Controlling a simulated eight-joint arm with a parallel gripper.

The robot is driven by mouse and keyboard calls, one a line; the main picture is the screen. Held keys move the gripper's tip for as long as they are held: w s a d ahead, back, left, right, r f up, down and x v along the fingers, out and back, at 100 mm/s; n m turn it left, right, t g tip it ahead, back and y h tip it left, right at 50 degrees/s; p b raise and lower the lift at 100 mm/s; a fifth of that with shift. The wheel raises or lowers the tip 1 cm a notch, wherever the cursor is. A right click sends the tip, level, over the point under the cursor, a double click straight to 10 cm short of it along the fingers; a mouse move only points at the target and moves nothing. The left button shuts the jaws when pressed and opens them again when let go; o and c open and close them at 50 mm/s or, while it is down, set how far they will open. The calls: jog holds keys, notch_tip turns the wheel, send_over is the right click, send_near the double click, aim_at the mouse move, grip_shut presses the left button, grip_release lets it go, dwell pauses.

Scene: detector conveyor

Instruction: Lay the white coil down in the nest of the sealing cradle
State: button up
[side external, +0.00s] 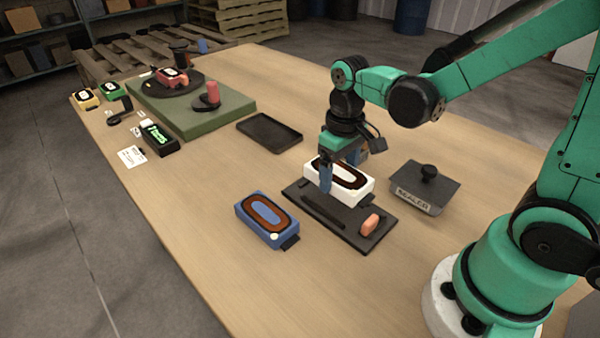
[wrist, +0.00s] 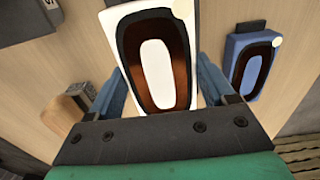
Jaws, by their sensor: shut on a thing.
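The white coil (side external: 352,185) is a white block with a dark brown oval winding on top. My gripper (side external: 340,178) is shut on it, with blue fingers on its sides. In the side external view the coil is over the dark sealing cradle (side external: 321,216); I cannot tell whether it touches the cradle. The nest is hidden under the coil and gripper. In the wrist view the white coil (wrist: 157,55) fills the middle, between the blue fingers (wrist: 158,95).
A blue coil (side external: 266,218) lies left of the cradle. The sealer lid (side external: 424,188) with a black knob lies to its right. An orange piece (side external: 370,223) sits on the cradle's near end. A black tray (side external: 269,132) and green turntable base (side external: 215,115) stand farther back. Table between is clear.

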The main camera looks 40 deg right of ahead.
aim_at(336, 203)
jog(key=shift+f, duration=2.15)
jog(key=shift+f, duration=0.1)
jog(key=o, duration=1.4)
notch_tip(336, 203, up, 12)
jog(key=t, duration=0.1)
jog(key=s+a+t, duration=0.1)
jog(key=shift+t, duration=0.4)
jog(key=t, duration=0.2)
jog(key=a+t, duration=0.1)
jog(key=t, duration=0.1)
jog(key=shift+s, duration=0.15)
